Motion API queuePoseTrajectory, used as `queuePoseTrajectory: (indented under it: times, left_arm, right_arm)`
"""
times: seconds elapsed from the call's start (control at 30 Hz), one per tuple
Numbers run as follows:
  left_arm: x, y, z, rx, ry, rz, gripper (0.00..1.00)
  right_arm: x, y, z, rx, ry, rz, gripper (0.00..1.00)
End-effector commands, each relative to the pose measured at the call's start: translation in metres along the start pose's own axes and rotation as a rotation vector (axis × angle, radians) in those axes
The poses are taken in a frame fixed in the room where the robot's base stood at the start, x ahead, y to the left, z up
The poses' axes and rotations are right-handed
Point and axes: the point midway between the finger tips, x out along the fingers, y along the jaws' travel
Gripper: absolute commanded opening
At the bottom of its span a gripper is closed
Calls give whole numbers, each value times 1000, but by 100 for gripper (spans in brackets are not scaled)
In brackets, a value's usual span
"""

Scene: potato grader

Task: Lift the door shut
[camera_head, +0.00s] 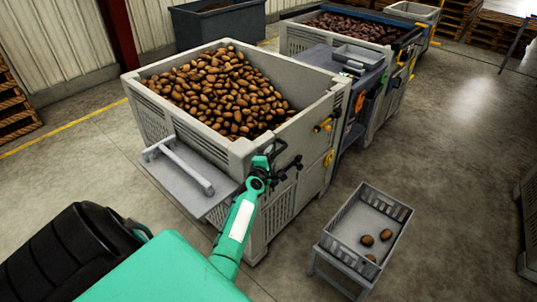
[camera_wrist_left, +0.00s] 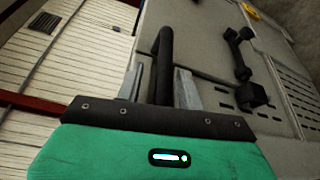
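A grey flap door (camera_head: 187,178) sticks out roughly level from the near left side of the potato crate (camera_head: 232,157). A pale grey bar handle (camera_head: 180,166) runs along it. My left gripper (camera_head: 268,160) is at the crate's near corner, right of the flap and apart from its bar handle. Black handle parts are beside it. In the left wrist view, its fingers (camera_wrist_left: 160,88) are apart, with a black bar (camera_wrist_left: 166,48) between them. A gap shows on the bar's left side. My right gripper is not in view.
Potatoes (camera_head: 220,92) fill the crate. Another black handle (camera_wrist_left: 240,55) is on the grey wall in the left wrist view. A small grey bin (camera_head: 358,215) with a few potatoes stands on the right. Open floor (camera_head: 440,200) lies beyond it.

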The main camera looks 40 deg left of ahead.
Motion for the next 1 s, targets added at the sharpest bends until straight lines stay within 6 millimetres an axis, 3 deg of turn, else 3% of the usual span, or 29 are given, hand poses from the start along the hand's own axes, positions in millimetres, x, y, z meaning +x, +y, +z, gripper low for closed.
queuePoseTrajectory:
  times: [0.17,0.7,1.0]
  left_arm:
    - [-16,-1,0,-1,0,-2,38]
    - [-119,-2,-2,0,2,-1,38]
    - [-137,0,-2,0,3,1,38]
  right_arm:
    - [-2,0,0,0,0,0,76]
    - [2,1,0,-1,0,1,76]
    - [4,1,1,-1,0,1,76]
